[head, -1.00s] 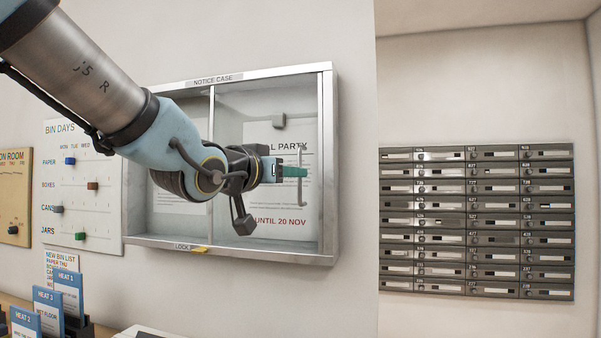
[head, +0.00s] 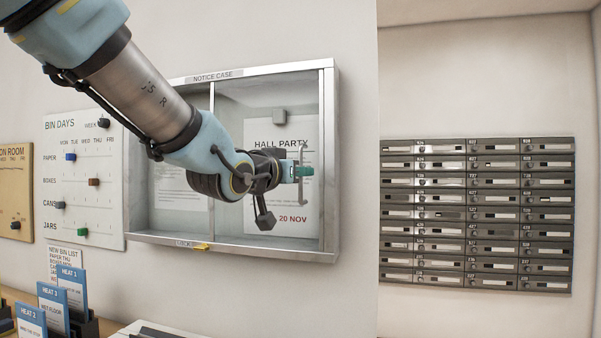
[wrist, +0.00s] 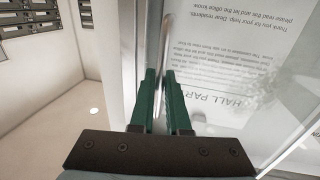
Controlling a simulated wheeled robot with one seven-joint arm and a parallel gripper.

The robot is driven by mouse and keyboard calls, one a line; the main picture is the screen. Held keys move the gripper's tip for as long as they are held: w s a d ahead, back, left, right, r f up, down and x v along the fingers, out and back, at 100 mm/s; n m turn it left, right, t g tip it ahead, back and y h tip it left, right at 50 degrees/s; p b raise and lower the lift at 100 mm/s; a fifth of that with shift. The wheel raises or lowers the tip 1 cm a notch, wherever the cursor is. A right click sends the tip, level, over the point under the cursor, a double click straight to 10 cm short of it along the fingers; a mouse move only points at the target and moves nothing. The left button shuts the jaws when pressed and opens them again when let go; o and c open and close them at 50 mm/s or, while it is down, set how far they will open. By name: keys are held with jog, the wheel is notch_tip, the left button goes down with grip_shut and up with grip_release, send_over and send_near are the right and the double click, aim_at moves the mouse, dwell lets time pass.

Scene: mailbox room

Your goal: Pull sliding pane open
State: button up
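The notice case (head: 333,160) is a metal-framed box on the wall, with glass over pinned notices. An upright frame bar divides it, and the right-hand pane (head: 232,105) covers the HALL PARTY notice. A slim vertical bar handle (head: 301,195) stands near the pane's right edge. My gripper (head: 305,171) has green fingers and reaches the handle at about mid-height. In the wrist view its fingers (wrist: 160,80) are a little apart, one on each side of the handle (wrist: 167,40). Whether they touch it is not clear. The pane looks closed.
A yellow-tabbed lock (head: 203,246) sits on the case's lower edge. A bin days board (head: 110,215) hangs to the left, and card holders stand below it. Mailboxes (head: 480,215) fill the right wall. The wall between case and corner is bare.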

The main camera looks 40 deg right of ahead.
grip_shut()
dwell(0.8)
